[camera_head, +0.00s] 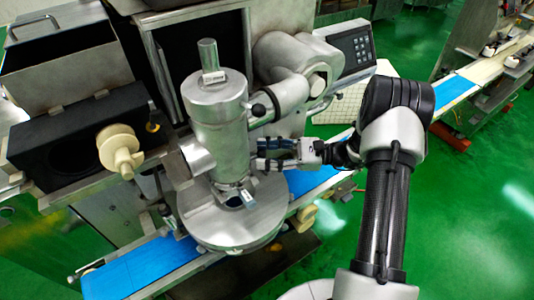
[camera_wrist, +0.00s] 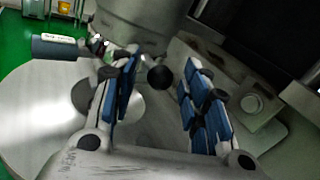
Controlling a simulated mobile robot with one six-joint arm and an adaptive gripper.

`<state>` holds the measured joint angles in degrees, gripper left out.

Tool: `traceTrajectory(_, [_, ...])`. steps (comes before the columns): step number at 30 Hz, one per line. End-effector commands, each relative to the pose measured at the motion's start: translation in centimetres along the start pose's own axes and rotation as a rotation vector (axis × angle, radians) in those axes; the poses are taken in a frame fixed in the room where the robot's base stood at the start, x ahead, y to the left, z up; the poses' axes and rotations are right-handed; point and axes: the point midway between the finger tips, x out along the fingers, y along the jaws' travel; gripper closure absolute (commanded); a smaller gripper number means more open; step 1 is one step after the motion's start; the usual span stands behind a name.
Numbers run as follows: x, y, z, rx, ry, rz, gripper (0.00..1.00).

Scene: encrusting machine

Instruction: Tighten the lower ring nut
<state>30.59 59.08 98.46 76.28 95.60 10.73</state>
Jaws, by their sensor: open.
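The lower ring nut (camera_head: 233,185) is the metal collar low on the upright steel cylinder (camera_head: 219,125), just above the round plate (camera_head: 225,232). A short handle with a white label (camera_head: 248,198) sticks out at its front. My gripper (camera_head: 260,154) is open and level beside the cylinder's right side, with its fingers pointing left. In the wrist view the blue-padded fingers of my gripper (camera_wrist: 160,75) stand apart, and a black ball knob (camera_wrist: 160,77) shows between them. I cannot tell whether they touch it. A labelled grey handle (camera_wrist: 58,46) lies left of the fingers.
A side cylinder (camera_head: 284,95) with a black knob (camera_head: 258,110) stands above my gripper. A keypad panel (camera_head: 352,46) is behind. A black box (camera_head: 78,143) with a cream knob (camera_head: 120,152) is at left. A blue belt (camera_head: 140,272) runs below.

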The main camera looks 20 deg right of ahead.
Motion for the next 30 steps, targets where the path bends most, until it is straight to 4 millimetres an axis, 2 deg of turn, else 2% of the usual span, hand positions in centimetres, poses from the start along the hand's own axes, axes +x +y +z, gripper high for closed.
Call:
traceTrajectory(2, [-0.01, 0.0, 0.01, 0.0, 0.0, 0.0, 0.6])
traceTrajectory(20, [-0.04, 0.02, -0.01, 0.0, 0.0, 0.001, 1.0])
traceTrajectory(30, [-0.03, 0.03, -0.02, 0.001, 0.0, 0.001, 1.0])
